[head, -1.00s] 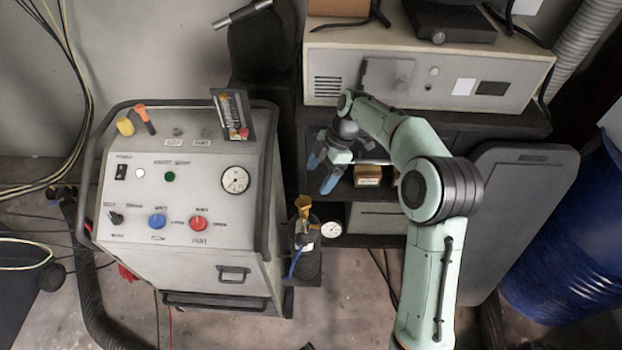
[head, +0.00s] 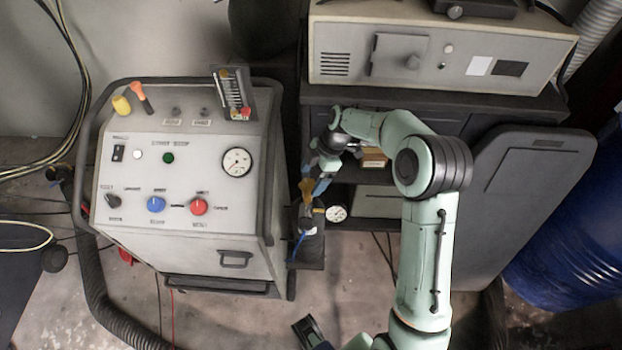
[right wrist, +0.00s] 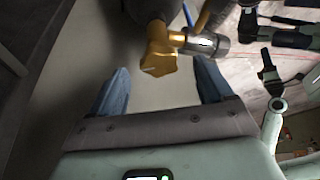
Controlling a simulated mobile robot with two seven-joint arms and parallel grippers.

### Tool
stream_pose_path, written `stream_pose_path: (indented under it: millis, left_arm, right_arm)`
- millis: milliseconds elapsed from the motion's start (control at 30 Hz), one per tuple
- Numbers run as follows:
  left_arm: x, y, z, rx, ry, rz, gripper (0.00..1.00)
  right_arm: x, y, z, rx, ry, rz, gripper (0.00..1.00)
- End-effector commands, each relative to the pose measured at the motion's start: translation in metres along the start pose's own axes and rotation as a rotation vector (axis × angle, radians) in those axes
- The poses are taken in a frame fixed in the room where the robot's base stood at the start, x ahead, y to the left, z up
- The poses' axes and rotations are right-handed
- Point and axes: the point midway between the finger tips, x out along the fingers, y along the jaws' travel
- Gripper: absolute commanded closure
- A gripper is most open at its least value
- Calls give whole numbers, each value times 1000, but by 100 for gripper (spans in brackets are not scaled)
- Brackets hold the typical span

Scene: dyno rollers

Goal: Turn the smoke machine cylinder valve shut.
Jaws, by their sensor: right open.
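The gas cylinder (head: 311,222) stands at the right side of the smoke machine (head: 188,185), with a brass valve (head: 307,188) on top and a round gauge (head: 336,213) to its right. My right gripper (head: 318,174) is at the valve, partly overlapping it in the head view. In the right wrist view, my right gripper's blue fingers (right wrist: 162,88) are spread apart. The brass valve (right wrist: 158,58) shows between and just beyond them, with clearance on both sides. I cannot tell any contact.
The smoke machine's panel has a blue knob (head: 156,204), a red knob (head: 198,206) and a dial. A dark shelf (head: 400,98) carries a beige box unit (head: 420,50) behind my right arm. A blue barrel (head: 575,235) stands at the far right.

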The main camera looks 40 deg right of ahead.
Motion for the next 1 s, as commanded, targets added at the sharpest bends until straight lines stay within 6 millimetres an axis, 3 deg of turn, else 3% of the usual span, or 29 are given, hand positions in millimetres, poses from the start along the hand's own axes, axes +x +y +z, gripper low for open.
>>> stream_pose_path:
  millis: [133,433,467,600,633,833,1000]
  left_arm:
    - [0,0,0,0,2,0,57]
    - [0,0,-1,0,2,1,57]
    - [0,0,-1,0,2,1,57]
    - [0,0,-1,0,2,1,57]
    - [0,0,-1,0,2,0,57]
    - [6,-1,-3,0,7,1,57]
    - [21,-4,-12,2,33,6,57]
  right_arm:
    - [12,0,0,0,0,-1,20]
    - [14,0,0,-1,0,1,20]
    - [14,0,0,0,0,1,23]
    - [14,0,0,0,0,1,69]
    - [14,0,0,0,0,1,76]
    - [15,-1,1,41,-1,19,76]
    - [17,-3,0,220,0,94,76]
